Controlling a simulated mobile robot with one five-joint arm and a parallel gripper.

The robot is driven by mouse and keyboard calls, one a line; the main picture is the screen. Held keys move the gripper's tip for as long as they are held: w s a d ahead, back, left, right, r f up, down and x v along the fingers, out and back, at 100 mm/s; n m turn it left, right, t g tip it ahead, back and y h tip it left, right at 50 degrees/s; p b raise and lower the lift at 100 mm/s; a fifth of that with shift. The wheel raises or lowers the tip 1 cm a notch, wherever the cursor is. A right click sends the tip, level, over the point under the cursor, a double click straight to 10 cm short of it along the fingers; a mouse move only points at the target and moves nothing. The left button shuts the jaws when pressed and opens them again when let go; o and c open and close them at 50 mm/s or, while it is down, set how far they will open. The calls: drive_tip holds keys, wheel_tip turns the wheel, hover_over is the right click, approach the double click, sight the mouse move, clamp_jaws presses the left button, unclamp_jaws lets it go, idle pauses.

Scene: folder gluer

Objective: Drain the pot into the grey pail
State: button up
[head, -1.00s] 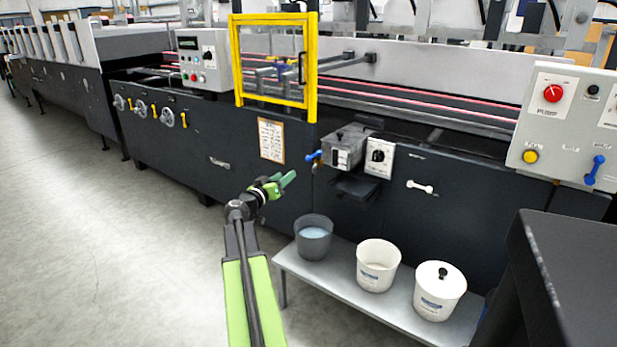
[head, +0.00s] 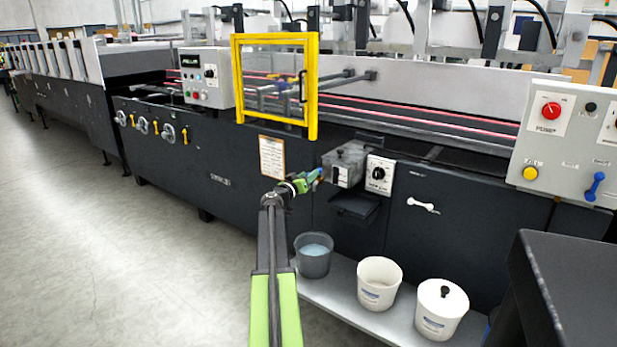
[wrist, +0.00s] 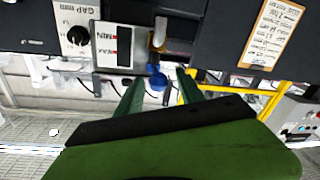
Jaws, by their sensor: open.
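The pot (head: 345,165) is a grey metal box on the machine's front, with a lid on top. In the wrist view its level plate (wrist: 113,45) shows, upside down. A blue tap handle (head: 320,173) sticks out at its left; it also shows in the wrist view (wrist: 156,78) below a brass fitting (wrist: 158,38). My gripper (head: 309,181) is open at this handle. In the wrist view the handle lies between the two green fingertips; I cannot tell if they touch it. The grey pail (head: 314,262) stands below on the bench, with pale blue liquid inside.
A white pail (head: 378,288) and a lidded white pail (head: 441,312) stand right of the grey pail on the low bench (head: 345,312). A yellow-framed guard (head: 314,90) is above left. A dark block (head: 575,290) is at the right. Floor is clear at left.

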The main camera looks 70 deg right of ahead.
drive_tip(key=shift+s+d, duration=0.1)
drive_tip(key=shift+d, duration=0.25)
clamp_jaws()
idle(1.2)
